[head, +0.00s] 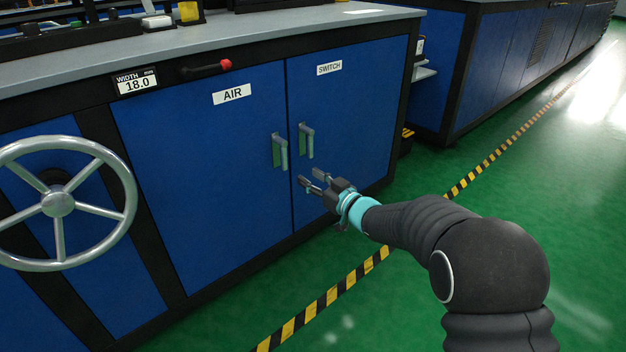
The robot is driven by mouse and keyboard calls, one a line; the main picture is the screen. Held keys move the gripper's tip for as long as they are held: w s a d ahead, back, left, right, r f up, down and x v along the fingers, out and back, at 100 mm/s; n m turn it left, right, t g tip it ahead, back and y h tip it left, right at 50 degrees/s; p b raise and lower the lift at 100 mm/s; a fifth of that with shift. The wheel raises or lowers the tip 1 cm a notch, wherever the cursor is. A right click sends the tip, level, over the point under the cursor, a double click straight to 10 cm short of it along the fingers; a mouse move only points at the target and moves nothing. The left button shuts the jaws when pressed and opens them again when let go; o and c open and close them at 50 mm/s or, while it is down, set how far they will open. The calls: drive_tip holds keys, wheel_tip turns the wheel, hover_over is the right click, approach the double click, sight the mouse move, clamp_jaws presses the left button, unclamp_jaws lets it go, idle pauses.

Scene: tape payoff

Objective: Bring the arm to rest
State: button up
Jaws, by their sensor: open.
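My gripper (314,181) is open and empty. In the head view it shows in front of the blue cabinet, a little below the handle of the SWITCH door (350,130). My arm reaches in from the lower right. The AIR door (200,150) is on the left of the SWITCH door, and both look shut. Their grey handles (280,151) and (306,141) stand near the seam between them. I cannot tell how far the fingertips are from the door.
A grey handwheel (58,204) stands out at the left. Yellow-black tape (345,287) runs along the green floor (560,160), which is open to the right.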

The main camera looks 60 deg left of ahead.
idle(0.4)
drive_tip(key=w+d+f+m+t+h, duration=0.2)
drive_tip(key=w+d+f+t+h, duration=0.15)
drive_tip(key=f, duration=0.25)
drive_tip(key=w+d+f+m+t+h, duration=0.1)
drive_tip(key=w+d+f+t+h, duration=0.1)
drive_tip(key=w+d+f+h, duration=0.3)
drive_tip(key=w+d+r+m+h+p, duration=0.1)
drive_tip(key=d+r+m+h, duration=0.2)
drive_tip(key=d, duration=1.2)
drive_tip(key=w+d+r+m+h+p, duration=0.2)
drive_tip(key=d+r+m+h, duration=0.15)
drive_tip(key=d, duration=1.15)
drive_tip(key=s+d+r+m+h+p, duration=0.1)
drive_tip(key=s+d+r, duration=0.5)
drive_tip(key=d, duration=0.6)
drive_tip(key=s+d+r+m+t+h+p, duration=0.1)
drive_tip(key=s+d+r+m+p, duration=0.2)
drive_tip(key=d, duration=1)
drive_tip(key=s+d+r+m+t+h+p, duration=0.1)
drive_tip(key=s+d+r+m+p, duration=0.1)
drive_tip(key=s+d+r+m, duration=0.4)
drive_tip(key=shift+s+d+r+p, duration=0.35)
drive_tip(key=shift+s+d+r, duration=1.25)
drive_tip(key=shift+d+r, duration=1.8)
